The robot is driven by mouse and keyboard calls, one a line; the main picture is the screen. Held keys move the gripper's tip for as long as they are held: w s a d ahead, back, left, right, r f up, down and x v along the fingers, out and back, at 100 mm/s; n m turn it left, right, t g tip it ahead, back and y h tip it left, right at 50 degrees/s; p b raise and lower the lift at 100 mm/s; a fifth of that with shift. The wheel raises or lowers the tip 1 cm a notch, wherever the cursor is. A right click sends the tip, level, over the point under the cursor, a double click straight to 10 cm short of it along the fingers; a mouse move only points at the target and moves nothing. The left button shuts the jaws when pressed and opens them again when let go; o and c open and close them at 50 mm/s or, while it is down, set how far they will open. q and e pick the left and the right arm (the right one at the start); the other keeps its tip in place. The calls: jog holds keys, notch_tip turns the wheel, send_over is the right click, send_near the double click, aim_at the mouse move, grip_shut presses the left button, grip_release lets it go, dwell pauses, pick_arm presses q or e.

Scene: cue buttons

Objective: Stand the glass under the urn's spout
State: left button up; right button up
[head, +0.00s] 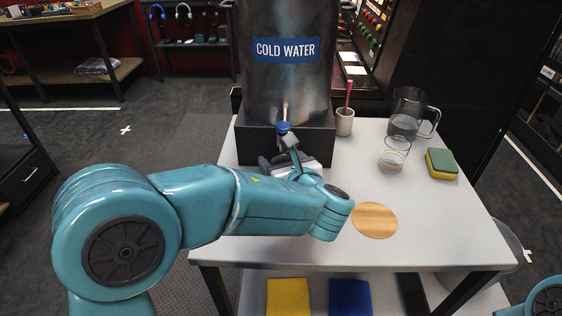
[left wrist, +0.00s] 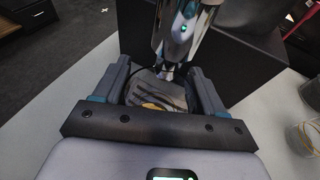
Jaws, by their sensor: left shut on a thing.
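The steel urn (head: 288,85), labelled COLD WATER, stands on a black base at the back of the table. Its spout has a blue knob (head: 284,127) and hangs just past my left gripper. My left gripper (head: 287,163) is close in front of the base, partly hidden by its own arm. In the left wrist view its fingers (left wrist: 160,92) are shut on a see-through, streaked thing (left wrist: 155,88) that looks like the glass. The chrome spout (left wrist: 183,35) shows right above and behind it. I cannot tell whether its bottom touches the table. My right gripper is out of view.
A second, gold-rimmed glass (head: 395,153) stands at the right, near a clear jug (head: 408,115) and a sponge (head: 442,163). A grey cup (head: 344,122) with a red stick is beside the urn. A round wooden coaster (head: 374,220) lies in front. The table's (head: 440,225) right front is clear.

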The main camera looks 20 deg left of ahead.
pick_arm(q)
jog(key=shift+a, duration=0.15)
jog(key=shift+f, duration=0.1)
jog(key=o, duration=1.3)
jog(key=shift+r, duration=0.2)
jog(key=v, duration=1.2)
jog(key=shift+p, duration=0.4)
